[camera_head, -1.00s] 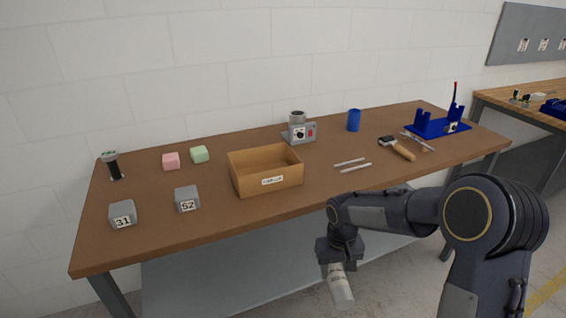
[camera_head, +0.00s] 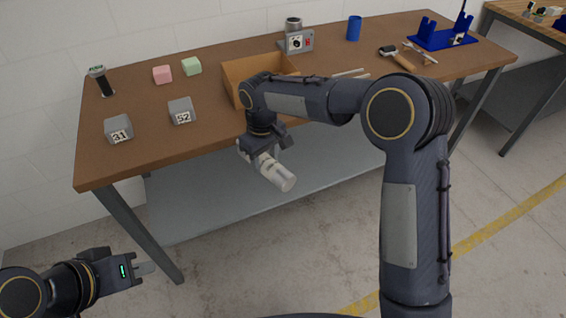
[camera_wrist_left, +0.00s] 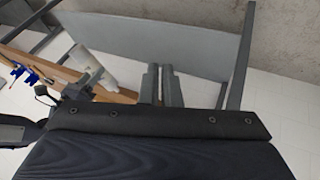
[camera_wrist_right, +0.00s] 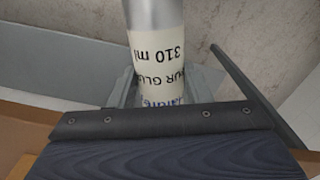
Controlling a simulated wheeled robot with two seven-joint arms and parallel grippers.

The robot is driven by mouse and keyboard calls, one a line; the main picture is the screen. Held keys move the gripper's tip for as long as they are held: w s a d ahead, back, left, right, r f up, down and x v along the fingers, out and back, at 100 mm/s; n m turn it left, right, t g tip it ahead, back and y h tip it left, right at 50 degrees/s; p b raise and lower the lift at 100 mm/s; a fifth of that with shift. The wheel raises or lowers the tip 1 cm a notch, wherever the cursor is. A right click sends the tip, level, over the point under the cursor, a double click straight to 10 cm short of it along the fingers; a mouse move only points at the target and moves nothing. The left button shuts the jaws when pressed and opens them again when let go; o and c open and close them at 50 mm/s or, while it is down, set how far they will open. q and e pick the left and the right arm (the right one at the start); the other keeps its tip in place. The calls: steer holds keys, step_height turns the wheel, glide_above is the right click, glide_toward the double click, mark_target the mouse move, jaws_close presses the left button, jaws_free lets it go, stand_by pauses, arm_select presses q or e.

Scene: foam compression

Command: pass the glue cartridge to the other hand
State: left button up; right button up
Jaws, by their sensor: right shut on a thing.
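The glue cartridge (camera_head: 277,174) is a pale cylinder held in front of the table, tilted down to the right in the head view. My right gripper (camera_head: 262,158) is shut on it. In the right wrist view the cartridge (camera_wrist_right: 157,55) lies between the fingers, with a cream label reading 310 ml and a grey end part. My left gripper (camera_head: 147,268) is low at the left, empty, its fingers close together, apart from the cartridge. In the left wrist view its fingers (camera_wrist_left: 160,84) point ahead, and the cartridge (camera_wrist_left: 95,66) shows to their left.
The brown table (camera_head: 150,146) bears a cardboard box (camera_head: 232,92), partly hidden by my right arm. Grey blocks 31 (camera_head: 119,130) and 52 (camera_head: 181,111) sit near its front left. A grey shelf (camera_head: 190,205) lies below. The space between my grippers looks clear.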

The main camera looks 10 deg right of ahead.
arm_select(q)
steer(key=shift+o, duration=1.1)
steer(key=shift+w+d, duration=0.15)
steer(key=shift+w, duration=0.05)
arm_select(e)
steer(key=shift+a+r, duration=0.1)
steer(key=shift+a, duration=0.1)
arm_select(q)
steer(key=o, duration=1.2)
steer(key=w+d+h, duration=0.1)
steer(key=w+d, duration=0.2)
steer(key=w+d+r+n+t+h, duration=0.1)
steer(key=w+d, duration=0.3)
steer(key=w+d+r+n+t+h, duration=0.1)
steer(key=w+d, duration=0.2)
steer(key=d, duration=0.1)
steer(key=shift+w+r+h, duration=0.2)
steer(key=shift+w+h, duration=0.1)
steer(key=shift+w, duration=0.05)
steer(key=shift+c, duration=0.2)
arm_select(e)
steer(key=shift+w, duration=0.1)
arm_select(q)
steer(key=n+t+y, duration=0.2)
steer(key=n, duration=0.4)
glide_toward(270, 173)
steer(key=x, duration=1.1)
